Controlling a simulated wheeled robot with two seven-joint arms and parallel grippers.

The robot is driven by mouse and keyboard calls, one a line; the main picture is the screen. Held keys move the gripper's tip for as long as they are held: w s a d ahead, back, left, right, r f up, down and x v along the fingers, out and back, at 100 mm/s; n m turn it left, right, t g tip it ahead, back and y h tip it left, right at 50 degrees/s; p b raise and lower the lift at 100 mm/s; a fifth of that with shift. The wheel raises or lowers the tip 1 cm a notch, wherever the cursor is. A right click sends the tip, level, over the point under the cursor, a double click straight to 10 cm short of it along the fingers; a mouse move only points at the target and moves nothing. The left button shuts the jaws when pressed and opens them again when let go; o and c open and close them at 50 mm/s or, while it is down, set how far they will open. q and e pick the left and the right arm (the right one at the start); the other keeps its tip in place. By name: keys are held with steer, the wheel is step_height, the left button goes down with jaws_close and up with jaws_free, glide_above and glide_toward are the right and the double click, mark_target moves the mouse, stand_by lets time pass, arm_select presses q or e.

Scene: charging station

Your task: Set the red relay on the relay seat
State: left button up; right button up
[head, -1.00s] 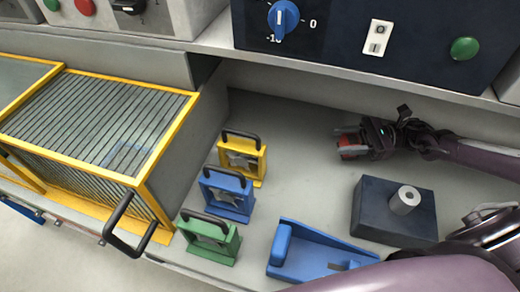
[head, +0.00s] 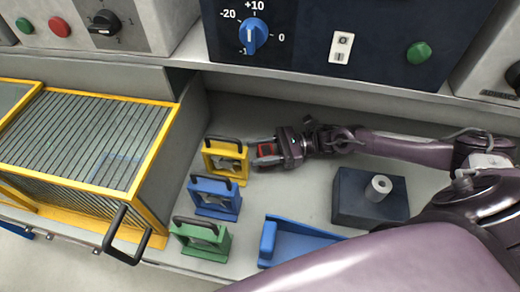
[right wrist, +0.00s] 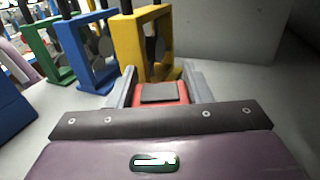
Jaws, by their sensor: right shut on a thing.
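The red relay (head: 265,149) is between the fingers of my right gripper (head: 262,156), just right of the yellow handled frame. In the right wrist view the relay (right wrist: 162,94) shows its red body and dark top, with a grey finger on each side. The gripper (right wrist: 160,80) is shut on it and points at the yellow frame (right wrist: 130,40). I cannot tell for sure which fixture is the relay seat. A blue cradle (head: 300,246) with a raised left end lies at the front, partly hidden by my arm. My left gripper is not in view.
Yellow (head: 212,160), blue (head: 213,212) and green (head: 200,240) handled frames stand in a row beside the yellow-edged grille box (head: 165,155). A dark block (head: 365,208) with a metal cylinder stands at right. Control panels line the back. Bare bench lies between frames and block.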

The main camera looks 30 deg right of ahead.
steer(key=shift+f, duration=0.5)
steer(key=shift+f, duration=0.1)
steer(key=shift+f, duration=0.1)
steer(key=o, duration=1)
